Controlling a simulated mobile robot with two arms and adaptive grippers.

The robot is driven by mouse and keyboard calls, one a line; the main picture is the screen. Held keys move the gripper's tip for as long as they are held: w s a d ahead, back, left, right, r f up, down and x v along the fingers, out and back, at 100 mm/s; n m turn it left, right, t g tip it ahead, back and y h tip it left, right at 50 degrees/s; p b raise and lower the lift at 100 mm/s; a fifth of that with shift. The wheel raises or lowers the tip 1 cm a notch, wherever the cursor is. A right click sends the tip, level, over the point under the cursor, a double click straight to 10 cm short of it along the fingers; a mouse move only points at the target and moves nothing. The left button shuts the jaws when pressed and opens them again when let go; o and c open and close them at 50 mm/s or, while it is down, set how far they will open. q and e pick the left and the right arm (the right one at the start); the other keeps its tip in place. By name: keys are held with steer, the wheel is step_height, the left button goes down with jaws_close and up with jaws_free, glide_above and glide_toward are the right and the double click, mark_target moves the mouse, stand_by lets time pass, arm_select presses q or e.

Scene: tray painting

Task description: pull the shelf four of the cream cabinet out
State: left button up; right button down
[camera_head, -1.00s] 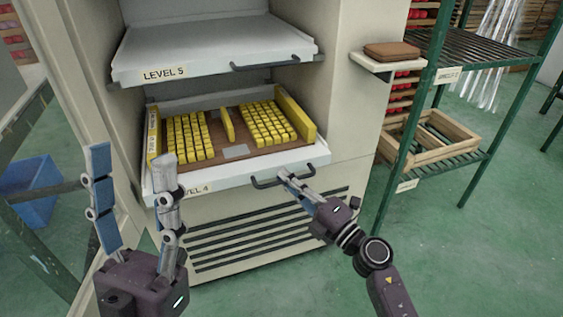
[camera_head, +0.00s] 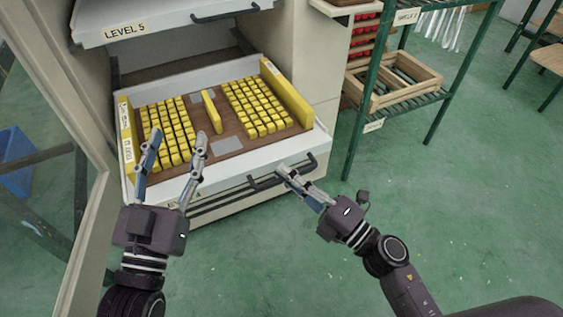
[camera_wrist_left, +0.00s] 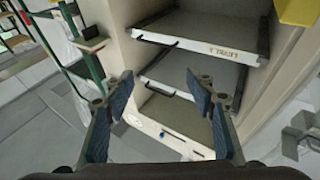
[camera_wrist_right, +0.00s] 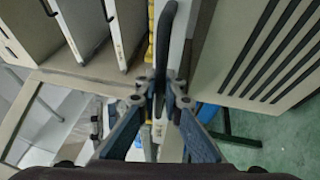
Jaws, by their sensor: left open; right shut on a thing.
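The level 4 shelf (camera_head: 225,171) of the cream cabinet (camera_head: 300,50) stands partly out of the cabinet in the head view. It carries a brown board (camera_head: 235,143) with rows of small yellow blocks. Its dark handle (camera_head: 265,181) is at the front right. My right gripper (camera_head: 285,173) is shut on this handle; the right wrist view also shows the handle (camera_wrist_right: 168,40) between the fingers. My left gripper (camera_head: 178,143) is open and empty, in front of the shelf's left part in the head view. It covers most of the shelf label.
The level 5 shelf (camera_head: 165,22) is above, pushed in further. A green rack (camera_head: 356,135) with a wooden crate (camera_head: 410,88) stands to the right. A blue bin (camera_head: 14,165) is at the left. The green floor (camera_head: 480,210) at the right is clear.

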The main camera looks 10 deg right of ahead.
arm_select(q)
steer(key=shift+s+d+f+g, duration=0.1)
steer(key=shift+s+f+g, duration=0.2)
steer(key=shift+f, duration=0.3)
arm_select(e)
steer(key=shift+s+d, duration=0.3)
steer(key=shift+s, duration=0.6)
steer(key=c, duration=2)
jaws_free()
steer(key=shift+c, duration=0.2)
steer(key=v, duration=1.2)
